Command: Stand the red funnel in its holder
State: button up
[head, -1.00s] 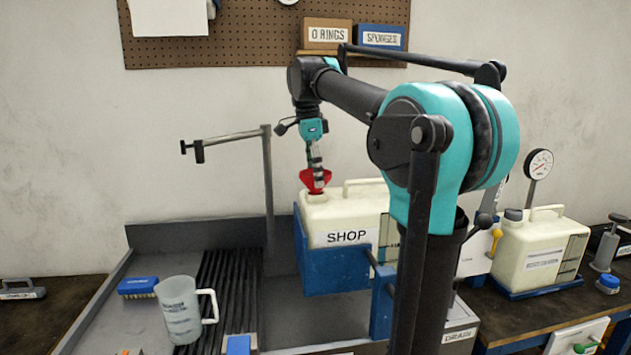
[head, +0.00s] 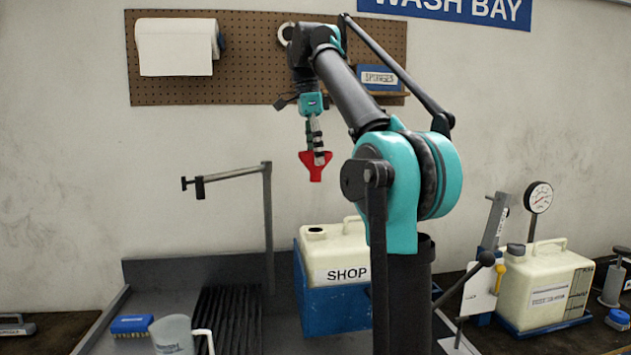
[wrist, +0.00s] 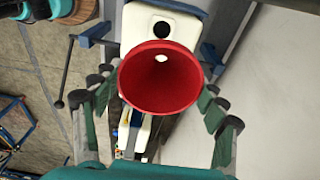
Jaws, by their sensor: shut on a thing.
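The red funnel (head: 316,167) is upright, wide mouth up and spout down. My gripper (head: 317,150) is shut on it and holds it in the air above the white SHOP jug (head: 340,252). In the wrist view, the funnel's round mouth (wrist: 160,78) sits between the two fingers, and the jug's dark opening (wrist: 161,30) shows just past its rim. At the left, a grey post carries a horizontal arm (head: 235,174) with a small clamp-like end. I cannot tell whether this is the funnel's holder.
A second white jug (head: 540,285) and a gauge (head: 538,196) are at the right.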

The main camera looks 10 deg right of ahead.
notch_tip(320, 180, up, 4)
jog(key=shift+w+r, duration=0.1)
jog(key=w+d+f+m, duration=0.3)
jog(key=w+d+f, duration=1.5)
jog(key=d+f, duration=0.35)
jog(key=shift+s+d+f+m+g, duration=0.1)
jog(key=shift+s+d+f+m, duration=0.3)
jog(key=shift+d+f, duration=4.6)
jog(key=shift+s+d+f+m+g, duration=0.1)
jog(key=shift+s+d+f+m, duration=0.3)
jog(key=shift+d+f, duration=4.55)
jog(key=shift+s+d+f+m+g, duration=0.15)
jog(key=shift+s+d+f, duration=0.45)
jog(key=shift+d+f, duration=4.35)
jog(key=shift+a+f, duration=0.6)
jog(key=shift+f, duration=0.2)
jog(key=shift+a+f, duration=0.55)
jog(key=shift+f, duration=0.25)
jog(key=o, duration=1.3)
jog(key=shift+o, duration=0.2)
